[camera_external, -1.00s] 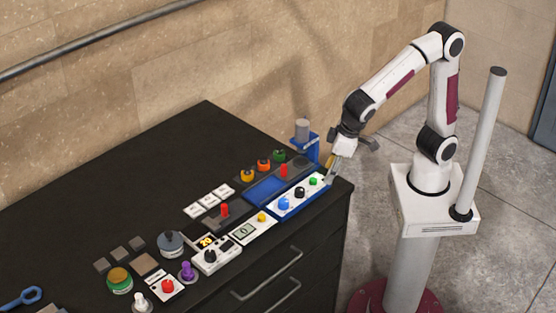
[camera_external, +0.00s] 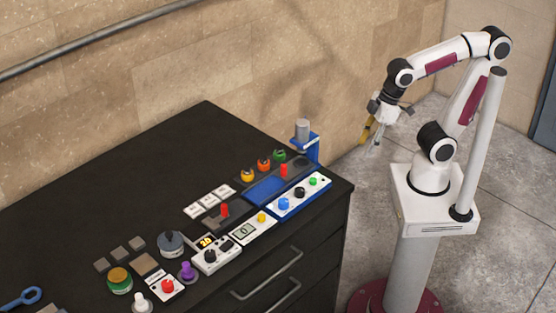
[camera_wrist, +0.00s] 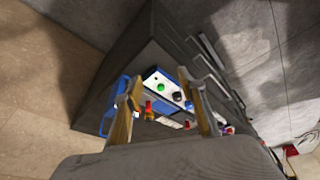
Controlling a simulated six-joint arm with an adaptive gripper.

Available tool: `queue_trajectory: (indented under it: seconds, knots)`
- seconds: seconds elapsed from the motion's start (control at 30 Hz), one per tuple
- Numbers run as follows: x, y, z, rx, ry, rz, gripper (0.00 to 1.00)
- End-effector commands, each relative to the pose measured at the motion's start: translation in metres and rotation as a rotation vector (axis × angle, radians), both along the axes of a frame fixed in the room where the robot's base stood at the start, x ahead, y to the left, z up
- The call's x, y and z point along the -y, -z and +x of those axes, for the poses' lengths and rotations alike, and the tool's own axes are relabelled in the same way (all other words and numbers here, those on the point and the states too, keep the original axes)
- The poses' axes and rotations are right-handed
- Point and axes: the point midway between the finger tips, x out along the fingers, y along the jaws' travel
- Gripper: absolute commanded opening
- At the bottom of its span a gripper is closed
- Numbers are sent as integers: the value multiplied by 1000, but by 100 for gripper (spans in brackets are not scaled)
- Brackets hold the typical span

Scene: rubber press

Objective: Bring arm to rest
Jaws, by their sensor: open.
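My gripper (camera_external: 371,141) hangs in the air to the right of the black bench's right corner, pointing down. Its two fingers are apart with nothing between them. In the wrist view, my gripper (camera_wrist: 168,112) shows two yellowish fingers spread, with the bench and its devices beyond them. My arm is bent, its elbow raised above my white base.
The black bench (camera_external: 100,205) carries a blue press (camera_external: 306,141), a blue-and-white button panel (camera_external: 299,196), a white display box (camera_external: 253,231) and several knobs and jars. Drawer handles face front. Tiled floor (camera_external: 365,225) is clear between bench and base.

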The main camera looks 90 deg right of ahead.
Motion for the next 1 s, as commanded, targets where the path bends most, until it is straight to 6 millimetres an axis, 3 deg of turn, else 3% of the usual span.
queue_trajectory:
  seconds: [0.4,0.6,1.0]
  knots:
    - [32,-16,-31,130,142,49,40]
    - [43,-26,-33,175,187,50,40]
    - [44,-26,-33,174,194,49,40]
